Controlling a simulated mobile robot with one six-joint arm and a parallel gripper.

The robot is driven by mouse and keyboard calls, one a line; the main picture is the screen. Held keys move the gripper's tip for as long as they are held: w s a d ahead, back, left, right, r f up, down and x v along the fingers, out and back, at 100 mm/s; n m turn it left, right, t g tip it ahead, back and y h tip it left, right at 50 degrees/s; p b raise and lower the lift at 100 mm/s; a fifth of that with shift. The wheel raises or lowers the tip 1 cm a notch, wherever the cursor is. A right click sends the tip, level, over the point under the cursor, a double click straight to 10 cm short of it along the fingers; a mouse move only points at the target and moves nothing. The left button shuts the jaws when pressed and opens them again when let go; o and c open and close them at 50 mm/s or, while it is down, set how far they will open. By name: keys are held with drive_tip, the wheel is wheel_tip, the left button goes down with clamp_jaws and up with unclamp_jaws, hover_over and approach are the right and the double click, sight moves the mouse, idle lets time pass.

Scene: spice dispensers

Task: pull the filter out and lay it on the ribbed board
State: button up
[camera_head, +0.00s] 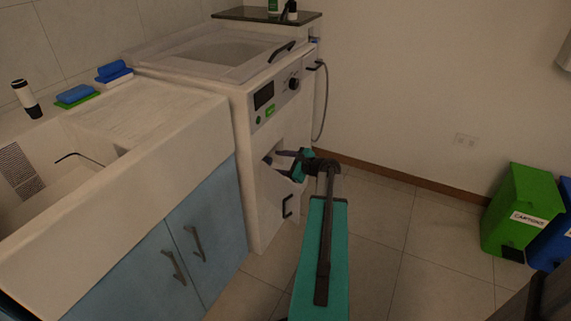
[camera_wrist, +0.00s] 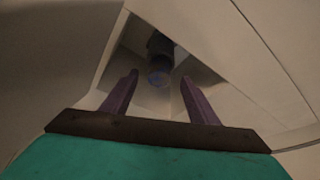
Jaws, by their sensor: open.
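The filter (camera_wrist: 160,68) is a dark round piece with a bluish-grey face, set inside an opening low on the white washing machine (camera_head: 240,84). In the wrist view it lies ahead of my gripper (camera_wrist: 158,77), between the lines of the two purple fingers. The fingers are apart with nothing between them. In the head view my gripper (camera_head: 281,162) is at the opening in the machine's front; the filter cannot be made out clearly there. The ribbed board (camera_head: 148,105) is the pale draining surface of the sink unit, left of the machine, and its ribbed part is bare.
A sink basin (camera_head: 65,180) adjoins the ribbed board. Blue and green sponges (camera_head: 76,95) and a dark-and-white bottle (camera_head: 26,98) stand along the back edge. A handle (camera_head: 287,206) is below the opening. Green (camera_head: 519,210) and blue bins stand far right; floor between is clear.

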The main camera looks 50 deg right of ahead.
sight(270, 161)
drive_tip(key=shift+b+x, duration=0.4)
drive_tip(key=shift+x, duration=2.3)
drive_tip(key=c, duration=1.1)
drive_tip(key=shift+c, duration=1.3)
drive_tip(key=shift+s, duration=0.1)
drive_tip(key=shift+s+d, duration=0.2)
drive_tip(key=shift+s, duration=0.6)
drive_tip(key=shift+s+d, duration=0.2)
drive_tip(key=shift+s, duration=0.6)
drive_tip(key=shift+s+d, duration=0.2)
drive_tip(key=shift+s, duration=0.6)
drive_tip(key=shift+s+d+p, duration=0.2)
drive_tip(key=shift+s+p, duration=0.05)
drive_tip(key=shift+s, duration=0.6)
drive_tip(key=shift+s+d+p, duration=0.2)
drive_tip(key=shift+s, duration=0.7)
drive_tip(key=shift+s+d+p, duration=0.2)
drive_tip(key=shift+s, duration=0.7)
drive_tip(key=shift+s+d+p, duration=0.15)
drive_tip(key=shift+s+d, duration=0.1)
drive_tip(key=shift+s, duration=0.7)
